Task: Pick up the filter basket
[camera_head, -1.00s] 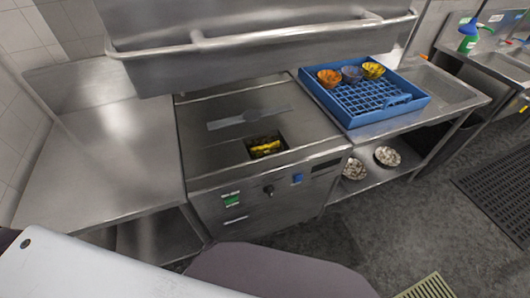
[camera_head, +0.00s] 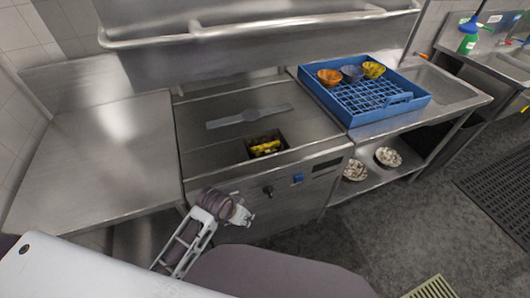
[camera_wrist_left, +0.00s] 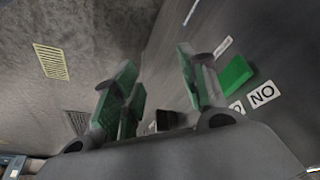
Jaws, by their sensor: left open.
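A dark square opening (camera_head: 252,154) is set in the top of the steel dishwasher (camera_head: 190,150). Yellow parts of what looks like the filter basket (camera_head: 266,147) show in it; its lower part is hidden. My left gripper (camera_head: 249,217) is in front of the machine's front panel, below its top edge and lower in the picture than the basket. It is apart from the basket. In the left wrist view, the left gripper (camera_wrist_left: 158,60) has its fingers spread with nothing between them. The basket is not visible there. My right gripper is not in view.
A steel hood with a rail (camera_head: 250,35) hangs above the machine. A blue rack (camera_head: 417,103) with three bowls stands on the right counter. The left counter (camera_head: 100,165) is bare. Two bowls of pale pieces (camera_head: 388,157) are on the lower right shelf.

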